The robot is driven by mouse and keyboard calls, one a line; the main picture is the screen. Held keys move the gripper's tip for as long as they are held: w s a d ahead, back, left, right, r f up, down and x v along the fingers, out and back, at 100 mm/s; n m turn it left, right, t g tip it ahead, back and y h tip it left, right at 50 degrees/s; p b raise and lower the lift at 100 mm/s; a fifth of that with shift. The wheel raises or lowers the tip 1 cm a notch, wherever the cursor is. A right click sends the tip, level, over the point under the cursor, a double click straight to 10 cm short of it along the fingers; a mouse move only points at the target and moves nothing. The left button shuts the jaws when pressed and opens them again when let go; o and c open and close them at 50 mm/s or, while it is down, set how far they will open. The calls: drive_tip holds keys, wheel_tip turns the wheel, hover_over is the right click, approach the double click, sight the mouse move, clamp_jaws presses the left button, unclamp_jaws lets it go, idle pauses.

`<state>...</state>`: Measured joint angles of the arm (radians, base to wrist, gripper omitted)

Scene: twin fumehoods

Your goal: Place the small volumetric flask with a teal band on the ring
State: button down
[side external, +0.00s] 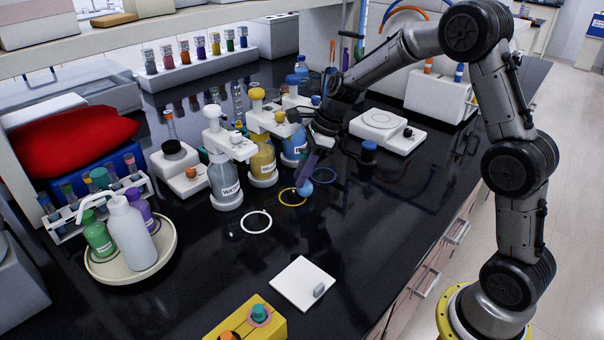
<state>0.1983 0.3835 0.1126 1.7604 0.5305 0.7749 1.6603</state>
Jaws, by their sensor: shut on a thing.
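My gripper (309,164) is over the middle of the black bench, pointing down, and is shut on a small flask. The flask's round blue bulb (304,188) shows just below the fingers. Its neck is mostly hidden by the fingers, and I cannot make out a teal band. Three rings lie on the bench: a white ring (257,221), a yellow ring (292,197) and a blue ring (324,175). The bulb appears between the yellow and blue rings; I cannot tell whether it touches the bench.
Several dispenser bottles, including a clear one (225,185) and a yellow one (263,160), stand left of the gripper. A white balance (414,140) is at right. A white plate (303,283) and a yellow box (262,325) are in front. A round tray (105,275) holds wash bottles.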

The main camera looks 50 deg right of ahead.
drive_tip(key=shift+f, duration=0.3)
drive_tip(key=c, duration=0.7)
unclamp_jaws()
drive_tip(key=shift+o, duration=0.2)
drive_tip(key=shift+r, duration=0.1)
drive_tip(key=v, duration=1.2)
drive_tip(key=s+a+n+t+h, duration=0.1)
drive_tip(key=s+a+n, duration=0.1)
drive_tip(key=s+n, duration=1)
drive_tip(key=s+a+r+n+t+h, duration=0.1)
drive_tip(key=s+a+n+h, duration=0.1)
drive_tip(key=s+n, duration=1)
drive_tip(key=s+a, duration=0.1)
drive_tip(key=s, duration=0.1)
drive_tip(key=shift+s+r+t+h, duration=0.25)
drive_tip(key=shift+s+t+h, duration=0.05)
drive_tip(key=shift+s, duration=0.05)
drive_tip(key=shift+o, duration=0.4)
drive_tip(key=shift+s+f+n, duration=0.3)
drive_tip(key=shift+s+n, duration=0.15)
drive_tip(key=shift+n, duration=0.25)
